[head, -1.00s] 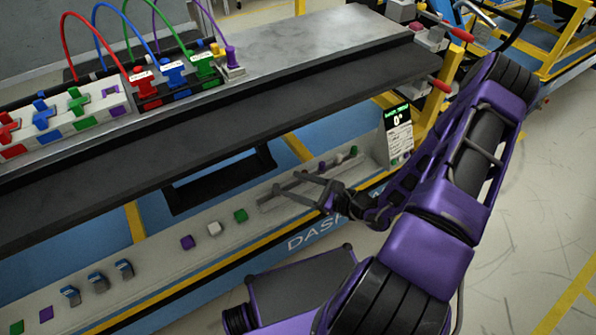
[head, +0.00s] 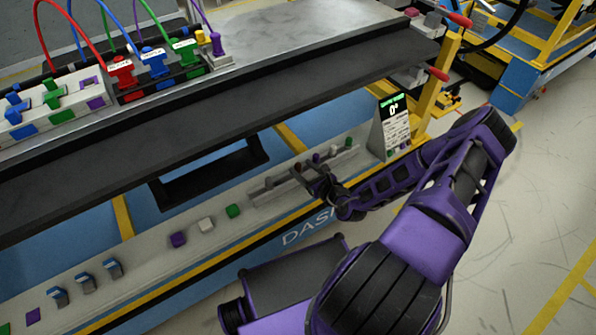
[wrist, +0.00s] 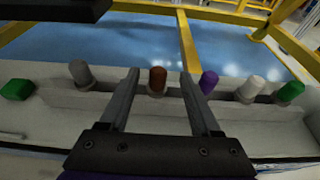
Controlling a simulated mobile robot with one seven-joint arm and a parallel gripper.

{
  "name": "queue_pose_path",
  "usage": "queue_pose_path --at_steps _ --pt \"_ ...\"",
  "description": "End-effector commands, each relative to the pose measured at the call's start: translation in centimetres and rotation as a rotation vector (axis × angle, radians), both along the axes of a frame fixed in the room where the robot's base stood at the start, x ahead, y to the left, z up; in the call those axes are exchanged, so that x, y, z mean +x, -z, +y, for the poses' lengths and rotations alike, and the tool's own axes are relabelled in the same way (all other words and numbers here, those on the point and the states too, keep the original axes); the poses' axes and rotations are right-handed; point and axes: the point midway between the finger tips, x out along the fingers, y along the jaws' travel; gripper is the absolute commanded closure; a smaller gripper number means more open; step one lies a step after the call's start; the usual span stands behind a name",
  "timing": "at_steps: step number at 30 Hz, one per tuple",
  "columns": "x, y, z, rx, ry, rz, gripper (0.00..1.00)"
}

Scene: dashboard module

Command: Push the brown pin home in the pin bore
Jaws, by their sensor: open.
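The brown pin (wrist: 157,80) stands upright in a grey block (wrist: 230,110) in the wrist view, showing between my fingers. Its collar or bore edge shows at its foot; how deep it sits I cannot tell. In the head view the brown pin (head: 297,167) is a small dark spot just past my gripper (head: 315,180). In the wrist view my gripper (wrist: 156,88) is open, one finger on each side of the pin, with nothing held. Whether the fingers are level with the pin or short of it is unclear.
A grey pin (wrist: 80,73) stands left of the brown one; purple (wrist: 208,82), white (wrist: 250,88) and green (wrist: 290,92) pins stand to the right. A green block (wrist: 17,89) lies far left. The dark shelf edge (head: 200,130) overhangs the ledge. A display (head: 394,110) stands right.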

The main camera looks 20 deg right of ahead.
Motion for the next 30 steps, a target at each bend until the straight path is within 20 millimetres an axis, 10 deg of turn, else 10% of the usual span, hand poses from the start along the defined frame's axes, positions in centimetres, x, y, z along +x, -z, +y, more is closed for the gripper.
queue_pose_path --at_steps 23,30 --pt "5.5 2.0 1.4 0.000 0.000 0.001 0.36" --pt "5.5 1.9 1.3 0.000 0.000 0.001 0.74"
